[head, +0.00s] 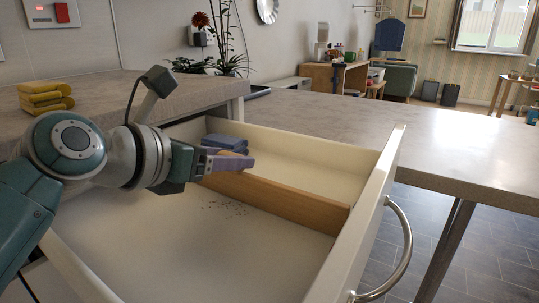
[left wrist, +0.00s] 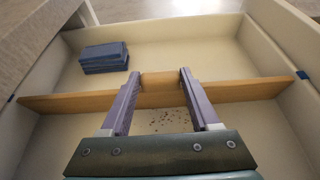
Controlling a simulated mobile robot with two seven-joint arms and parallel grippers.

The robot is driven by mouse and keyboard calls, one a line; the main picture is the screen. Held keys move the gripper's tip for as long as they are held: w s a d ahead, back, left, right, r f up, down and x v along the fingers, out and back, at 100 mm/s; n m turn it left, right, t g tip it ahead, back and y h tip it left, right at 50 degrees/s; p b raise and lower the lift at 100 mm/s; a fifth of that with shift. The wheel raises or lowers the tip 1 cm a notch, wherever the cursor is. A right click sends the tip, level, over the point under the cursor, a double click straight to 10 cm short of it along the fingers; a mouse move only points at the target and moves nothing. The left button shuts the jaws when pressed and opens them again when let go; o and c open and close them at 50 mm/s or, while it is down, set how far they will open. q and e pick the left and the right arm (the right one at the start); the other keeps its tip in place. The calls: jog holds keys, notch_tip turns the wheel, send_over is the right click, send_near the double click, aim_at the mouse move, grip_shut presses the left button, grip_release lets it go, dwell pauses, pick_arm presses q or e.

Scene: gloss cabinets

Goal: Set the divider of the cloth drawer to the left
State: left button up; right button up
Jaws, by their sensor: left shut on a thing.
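The cloth drawer (head: 377,180) is pulled open. Its wooden divider (head: 285,200) spans it and parts it into two compartments; it also shows in the left wrist view (left wrist: 60,103). My left gripper (head: 246,164) is over the divider, its purple fingers (left wrist: 158,88) shut on the divider's raised middle part. Folded blue cloths (left wrist: 104,57) lie in the far compartment, near its left end in the left wrist view; in the head view the cloths (head: 224,142) show just behind my fingers. The right gripper is not in view.
Dark crumbs (left wrist: 165,121) lie on the near compartment's floor. A metal handle (head: 396,250) is on the drawer front. A grey worktop (head: 330,115) stretches behind the drawer.

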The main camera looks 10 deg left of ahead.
pick_arm(q)
grip_shut()
dwell(0.4)
jog(key=shift+s+r, duration=0.1)
jog(key=shift+s, duration=0.05)
jog(key=s+p, duration=0.1)
jog(key=s+a+p, duration=0.1)
jog(key=s+p, duration=0.2)
jog(key=p, duration=0.1)
jog(key=shift+s+a+r, duration=0.25)
jog(key=shift+a+r, duration=0.05)
jog(key=shift+a, duration=0.05)
jog(key=s+a+p, duration=0.1)
jog(key=s, duration=0.1)
jog(key=s+p, duration=0.1)
jog(key=s, duration=0.2)
jog(key=s+a+p, duration=0.1)
jog(key=s, duration=0.1)
jog(key=shift+s+a+f, duration=0.15)
jog(key=shift+a+f, duration=0.2)
jog(key=shift+f, duration=0.05)
jog(key=shift+s+p, duration=0.2)
jog(key=shift+p, duration=0.1)
jog(key=shift+w, duration=0.1)
